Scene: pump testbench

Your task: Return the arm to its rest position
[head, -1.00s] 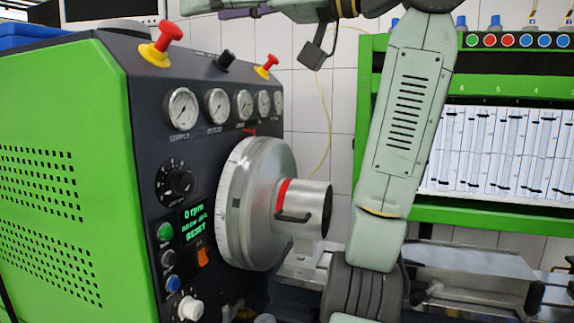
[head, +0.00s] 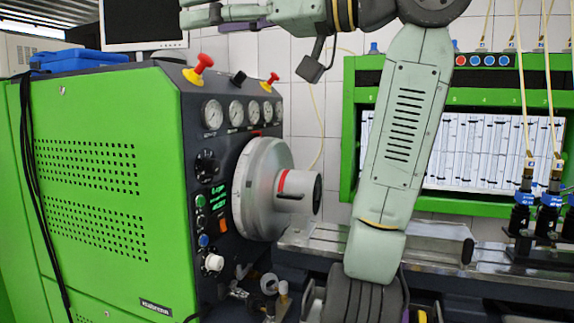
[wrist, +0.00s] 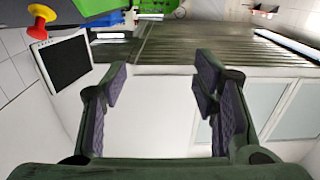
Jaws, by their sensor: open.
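My arm rises through the right half of the head view, with its pale green link in front of the test bench. It bends at the top, and my gripper (head: 205,14) points left at the top edge, above the bench's gauges. Nothing is between the fingers except white background. The gripper is clear of the bench and touches nothing that I can see.
The green test bench (head: 100,210) carries red knobs, gauges and a large round metal chuck (head: 262,190). A metal rail (head: 320,240) runs right, towards black injectors with hoses (head: 522,205).

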